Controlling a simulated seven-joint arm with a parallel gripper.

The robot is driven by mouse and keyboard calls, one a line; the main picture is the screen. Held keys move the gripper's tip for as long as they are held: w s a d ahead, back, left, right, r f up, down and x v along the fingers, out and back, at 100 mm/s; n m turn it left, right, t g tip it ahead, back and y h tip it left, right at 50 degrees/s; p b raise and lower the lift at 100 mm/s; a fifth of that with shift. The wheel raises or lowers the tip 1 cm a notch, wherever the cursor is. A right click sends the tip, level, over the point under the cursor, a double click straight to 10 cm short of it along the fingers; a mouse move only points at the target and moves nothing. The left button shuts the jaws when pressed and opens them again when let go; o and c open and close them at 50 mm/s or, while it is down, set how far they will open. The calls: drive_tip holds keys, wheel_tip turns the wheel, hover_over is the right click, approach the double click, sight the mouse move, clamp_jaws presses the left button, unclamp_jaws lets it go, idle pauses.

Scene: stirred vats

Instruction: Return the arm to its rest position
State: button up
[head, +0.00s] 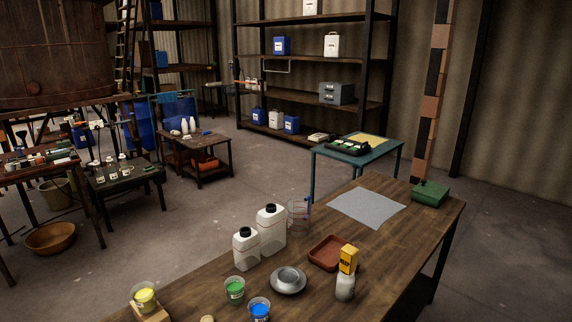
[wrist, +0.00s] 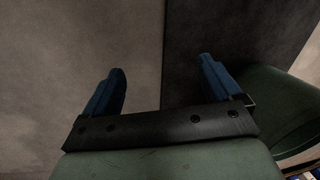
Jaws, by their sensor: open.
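My gripper (wrist: 163,78) shows only in the wrist view. Its two blue fingers stand wide apart with nothing between them. Behind the fingers are a bare greyish-brown surface at left and a darker surface at right. My arm and gripper do not show in the head view, so where the gripper is relative to the table cannot be told.
The wooden table (head: 400,238) holds two white jugs (head: 271,228), a red-brown tray (head: 327,252), a grey mat (head: 366,207), a green box (head: 430,193), a metal bowl (head: 288,282), a yellow-topped bottle (head: 347,275) and several cups. A teal table (head: 357,154) stands behind.

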drive_tip(key=s+a+f+n+g, duration=0.1)
drive_tip(key=s+a+n+g, duration=0.1)
drive_tip(key=s, duration=0.6)
drive_tip(key=s+a+f+n+g+h, duration=0.1)
drive_tip(key=s+a+n+g, duration=0.1)
drive_tip(key=s, duration=0.7)
drive_tip(key=s+a+n+g, duration=0.2)
drive_tip(key=s+a+g, duration=0.1)
drive_tip(key=s, duration=0.6)
drive_tip(key=shift+a+f, duration=0.4)
drive_tip(key=shift+a, duration=0.35)
